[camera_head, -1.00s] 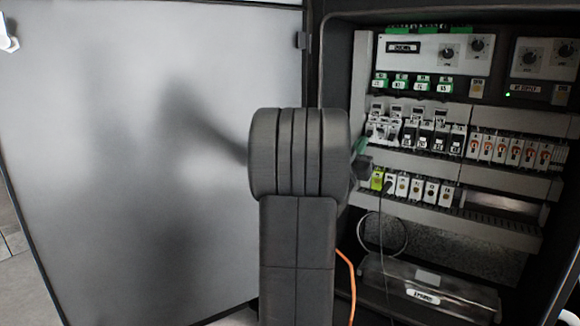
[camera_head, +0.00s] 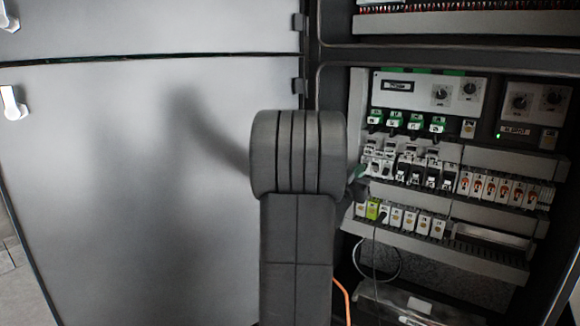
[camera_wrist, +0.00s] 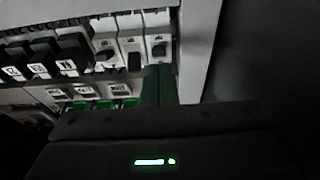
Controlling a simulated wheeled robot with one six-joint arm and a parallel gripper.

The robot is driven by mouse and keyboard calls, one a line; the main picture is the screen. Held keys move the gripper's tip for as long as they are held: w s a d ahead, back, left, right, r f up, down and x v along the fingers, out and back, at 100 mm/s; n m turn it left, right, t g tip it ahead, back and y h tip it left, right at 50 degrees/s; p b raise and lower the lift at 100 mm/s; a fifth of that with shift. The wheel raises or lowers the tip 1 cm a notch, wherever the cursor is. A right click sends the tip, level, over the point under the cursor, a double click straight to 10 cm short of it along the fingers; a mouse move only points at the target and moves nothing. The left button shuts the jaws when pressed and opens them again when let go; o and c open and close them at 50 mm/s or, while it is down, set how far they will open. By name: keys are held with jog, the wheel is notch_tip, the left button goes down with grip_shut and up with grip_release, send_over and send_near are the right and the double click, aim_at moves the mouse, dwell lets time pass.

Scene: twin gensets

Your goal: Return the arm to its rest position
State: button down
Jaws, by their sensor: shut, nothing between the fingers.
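My arm rises in the middle of the head view, in front of the open cabinet door (camera_head: 150,190). My gripper (camera_wrist: 158,84) shows in the wrist view as two dark green fingers close together, with nothing between them. They point at a row of breakers (camera_wrist: 130,45) with white fronts and dark levers. I cannot tell whether the fingertips touch anything. In the head view, most of the gripper is hidden behind my arm; a small green part shows at its right edge, beside the lower rows of modules.
The open control cabinet (camera_head: 460,155) stands at the right, with knobs, green-topped modules, breakers and cable ducts (camera_head: 430,205). A black cable and an orange cable (camera_head: 341,300) hang low near my arm. A second compartment (camera_head: 450,22) lies above.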

jog(key=shift+r+p, duration=0.45)
jog(key=shift+p, duration=0.3)
jog(key=r+g+y+p, duration=0.1)
jog(key=p, duration=0.4)
jog(key=shift+r, duration=0.1)
jog(key=shift+r+g+p, duration=0.25)
jog(key=shift+g+p, duration=0.15)
jog(key=shift+p, duration=0.85)
